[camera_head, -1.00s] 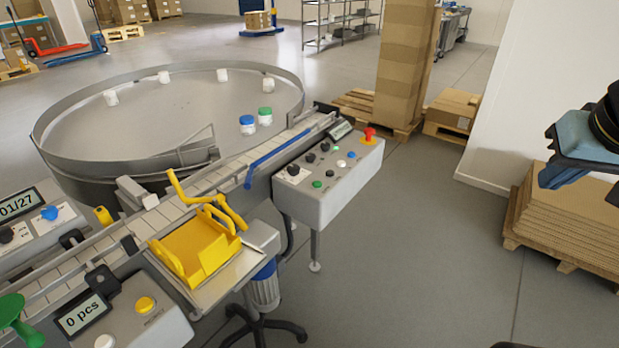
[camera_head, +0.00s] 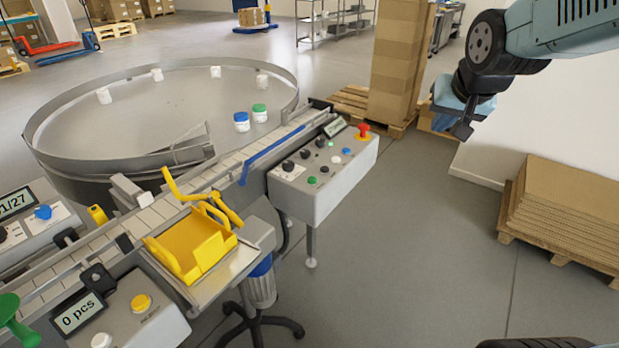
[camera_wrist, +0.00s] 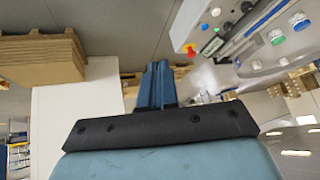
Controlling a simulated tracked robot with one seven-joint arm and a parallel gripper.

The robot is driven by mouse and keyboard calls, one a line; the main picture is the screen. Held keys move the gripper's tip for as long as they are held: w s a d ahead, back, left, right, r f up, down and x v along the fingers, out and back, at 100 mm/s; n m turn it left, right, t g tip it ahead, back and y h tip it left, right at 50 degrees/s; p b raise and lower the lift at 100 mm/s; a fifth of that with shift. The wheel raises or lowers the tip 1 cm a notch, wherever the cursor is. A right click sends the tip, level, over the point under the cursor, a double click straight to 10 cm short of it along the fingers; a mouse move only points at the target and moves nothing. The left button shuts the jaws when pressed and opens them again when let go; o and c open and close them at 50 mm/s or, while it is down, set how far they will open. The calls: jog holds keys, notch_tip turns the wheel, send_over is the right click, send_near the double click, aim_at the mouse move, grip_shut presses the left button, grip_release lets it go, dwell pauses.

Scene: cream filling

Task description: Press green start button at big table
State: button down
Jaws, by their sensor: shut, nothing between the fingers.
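The grey control box (camera_head: 335,185) stands beside the conveyor at the big round table (camera_head: 200,72). Its sloped top carries a green button (camera_head: 311,180), black knobs, a white button, a blue button (camera_head: 346,151) and a red emergency stop (camera_head: 363,130).
The conveyor with a yellow tray (camera_head: 190,245) runs left of the box. Another control box with a "0 pcs" display (camera_head: 80,315) is at the lower left. Stacked cardboard (camera_head: 565,210) lies on a pallet at the right. The floor between is clear.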

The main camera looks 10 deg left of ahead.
jog(key=w+a+f+y, duration=0.1)
jog(key=w+a+f, duration=0.2)
jog(key=a, duration=0.3)
jog(key=w+a+f+y, duration=0.1)
jog(key=w+a+f, duration=0.1)
jog(key=w+a, duration=0.35)
jog(key=y, duration=0.3)
send_over(315, 181)
notch_tip(315, 181, down, 7)
jog(key=shift+w+f, duration=0.2)
jog(key=shift+a, duration=0.1)
jog(key=shift+f, duration=0.1)
jog(key=shift+f, duration=4.3)
jog(key=shift+s+f, duration=0.2)
jog(key=shift+f, duration=0.15)
